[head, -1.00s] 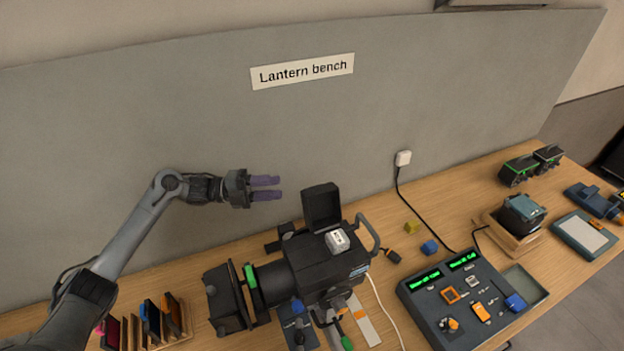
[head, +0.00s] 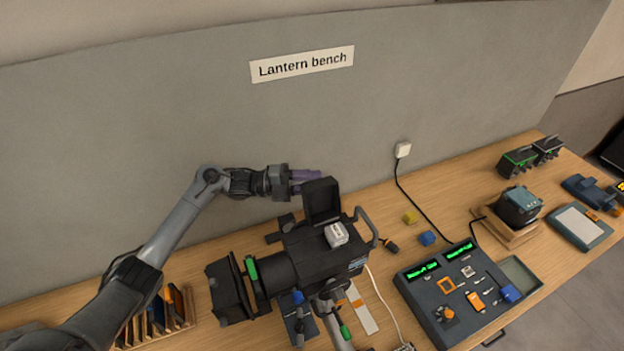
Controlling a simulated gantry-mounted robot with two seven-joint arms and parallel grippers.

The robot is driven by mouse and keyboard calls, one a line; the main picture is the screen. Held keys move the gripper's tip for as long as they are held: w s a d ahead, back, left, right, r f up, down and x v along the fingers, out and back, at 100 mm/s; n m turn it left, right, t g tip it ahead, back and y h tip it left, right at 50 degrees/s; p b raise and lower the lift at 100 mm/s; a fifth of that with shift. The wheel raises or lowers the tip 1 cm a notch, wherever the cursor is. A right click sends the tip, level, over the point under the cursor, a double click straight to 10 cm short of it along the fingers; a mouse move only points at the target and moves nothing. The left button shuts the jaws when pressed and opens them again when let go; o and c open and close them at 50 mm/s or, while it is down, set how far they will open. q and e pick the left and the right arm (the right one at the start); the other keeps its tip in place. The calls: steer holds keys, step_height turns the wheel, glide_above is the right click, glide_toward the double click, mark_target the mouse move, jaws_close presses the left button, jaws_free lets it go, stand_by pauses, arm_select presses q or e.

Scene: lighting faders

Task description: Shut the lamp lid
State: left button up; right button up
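My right gripper is not in view.
A white block (head: 337,235) sits on the housing beside the lid opening. A control panel (head: 425,300), a blue cube (head: 428,238) and a yellow cube (head: 410,217) lie farther right. A rack (head: 178,318) stands at front left.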

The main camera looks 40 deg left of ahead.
arm_select(q)
steer(key=shift+w+d, duration=0.15)
jaws_close()
stand_by(0.4)
